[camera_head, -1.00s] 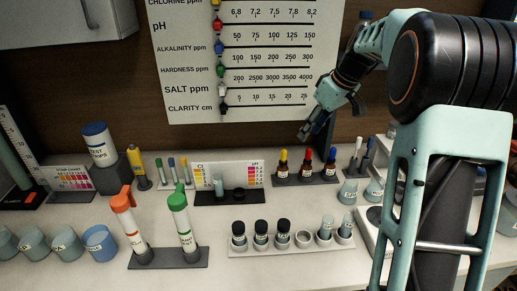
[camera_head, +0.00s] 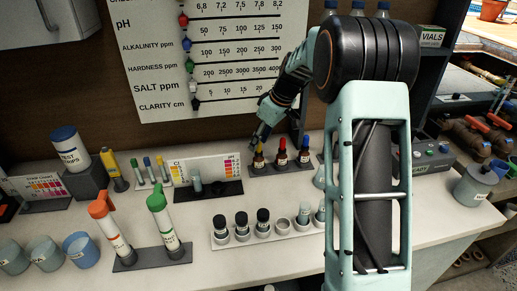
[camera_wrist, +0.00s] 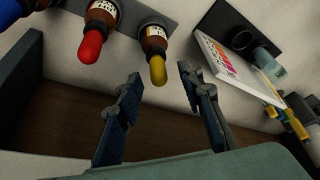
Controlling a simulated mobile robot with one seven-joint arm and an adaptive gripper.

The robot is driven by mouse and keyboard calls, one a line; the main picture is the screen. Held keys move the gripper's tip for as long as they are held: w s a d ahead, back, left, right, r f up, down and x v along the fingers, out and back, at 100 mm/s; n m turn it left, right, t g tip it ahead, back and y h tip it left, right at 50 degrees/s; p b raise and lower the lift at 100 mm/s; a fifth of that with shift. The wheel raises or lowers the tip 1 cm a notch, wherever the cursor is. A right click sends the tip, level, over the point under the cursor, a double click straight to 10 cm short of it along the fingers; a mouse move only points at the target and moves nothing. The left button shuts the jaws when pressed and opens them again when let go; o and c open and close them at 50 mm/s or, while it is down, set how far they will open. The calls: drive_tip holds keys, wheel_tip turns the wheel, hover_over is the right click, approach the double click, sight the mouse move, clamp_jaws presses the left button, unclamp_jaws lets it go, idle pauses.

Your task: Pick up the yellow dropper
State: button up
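The yellow dropper (camera_head: 258,160) is a small brown bottle with a pale label and a yellow bulb. It stands upright at the left end of a dark rack (camera_head: 283,170), beside the red dropper (camera_head: 282,157) and the blue dropper (camera_head: 304,155). My gripper (camera_head: 258,139) is just above the yellow dropper's bulb. In the wrist view my gripper (camera_wrist: 159,76) is open and empty. There the yellow dropper (camera_wrist: 155,48) has its bulb in line with the gap between the fingertips. Contact is not visible.
The red dropper (camera_wrist: 98,30) is close beside one finger in the wrist view. A comparator with a colour chart (camera_head: 205,170) stands left of the rack. Several black-capped vials (camera_head: 242,226) sit in front. The chart board (camera_head: 210,60) hangs behind.

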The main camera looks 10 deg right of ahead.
drive_tip(key=shift+w+a+f, duration=0.1)
drive_tip(key=shift+w+f, duration=0.05)
drive_tip(key=shift+f, duration=0.5)
drive_tip(key=c, duration=0.7)
drive_tip(key=shift+r, duration=0.15)
